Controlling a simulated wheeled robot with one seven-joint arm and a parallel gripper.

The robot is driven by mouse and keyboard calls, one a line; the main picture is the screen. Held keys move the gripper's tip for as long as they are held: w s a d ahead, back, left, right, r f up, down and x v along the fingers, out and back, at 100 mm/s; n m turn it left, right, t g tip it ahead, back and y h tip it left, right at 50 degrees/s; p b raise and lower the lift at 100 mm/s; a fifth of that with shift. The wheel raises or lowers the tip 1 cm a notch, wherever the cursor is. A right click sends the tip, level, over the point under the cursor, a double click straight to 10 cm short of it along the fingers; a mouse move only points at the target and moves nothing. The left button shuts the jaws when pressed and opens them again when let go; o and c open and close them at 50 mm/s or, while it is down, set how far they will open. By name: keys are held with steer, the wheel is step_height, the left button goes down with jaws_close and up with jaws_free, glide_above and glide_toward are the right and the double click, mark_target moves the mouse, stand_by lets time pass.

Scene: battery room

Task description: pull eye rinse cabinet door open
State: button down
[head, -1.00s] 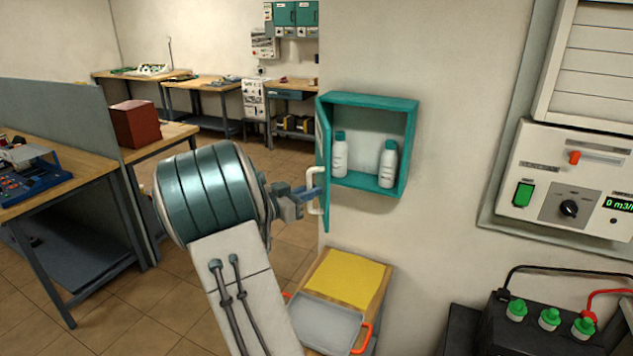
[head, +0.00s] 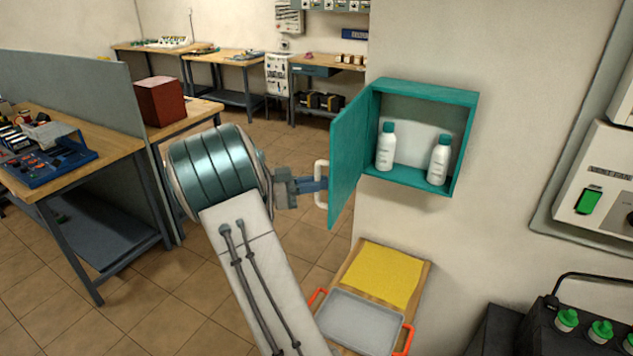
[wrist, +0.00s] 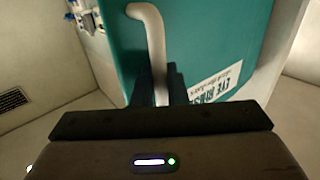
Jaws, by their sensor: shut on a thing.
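The eye rinse cabinet (head: 462,140) is a teal box on the wall in the head view, with two white bottles (head: 386,147) (head: 439,160) inside. Its teal door (head: 350,150) is hinged on the left and stands swung well open. My gripper (head: 320,184) is shut on the white door handle (head: 321,172) on the door's outer face. In the wrist view the handle (wrist: 149,30) runs down between my fingers (wrist: 161,85). The teal door face (wrist: 215,45) there carries a white label (wrist: 222,82) with partly readable "EYE RINSE" lettering.
Below the cabinet are a yellow mat (head: 378,274) and a grey tray (head: 360,322) with orange handles. A workbench (head: 100,150) and a grey partition (head: 70,90) stand at the left. Bare tiled floor (head: 290,130) lies behind my arm.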

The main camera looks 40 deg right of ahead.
steer(key=shift+s+d, duration=0.1)
steer(key=c, duration=1.8)
jaws_free()
steer(key=shift+d, duration=0.15)
steer(key=shift+a, duration=0.2)
steer(key=b+v, duration=0.3)
steer(key=v, duration=1)
steer(key=shift+w+a+b, duration=0.25)
steer(key=shift+a+b, duration=0.05)
steer(key=shift+b, duration=0.1)
